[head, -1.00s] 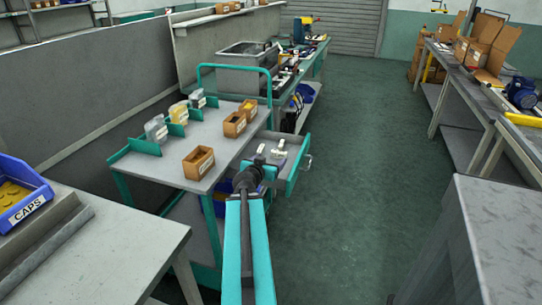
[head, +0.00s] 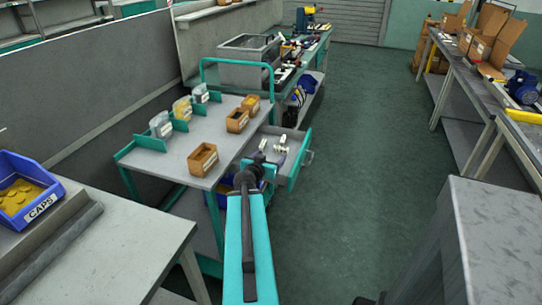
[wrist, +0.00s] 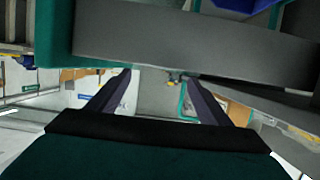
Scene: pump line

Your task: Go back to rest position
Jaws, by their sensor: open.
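My gripper (wrist: 158,76) is open in the wrist view, with two dark fingers spread apart and nothing seen between them. In the head view my teal arm reaches up from the bottom centre toward the open drawer (head: 293,175) of a teal and grey cart (head: 182,158). The dark wrist end is in front of the drawer's near side, and the fingers cannot be made out clearly there. Small pale items (head: 281,142) show at the drawer. A grey slab (wrist: 190,40) crosses the top of the wrist view, close above the fingers.
The cart top holds several small orange-brown bins (head: 202,159) and clear packs behind teal dividers. A blue CAPS bin (head: 27,190) sits on the left bench (head: 120,250). A grey cabinet (head: 500,225) stands at the right. The green floor (head: 360,150) between is clear.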

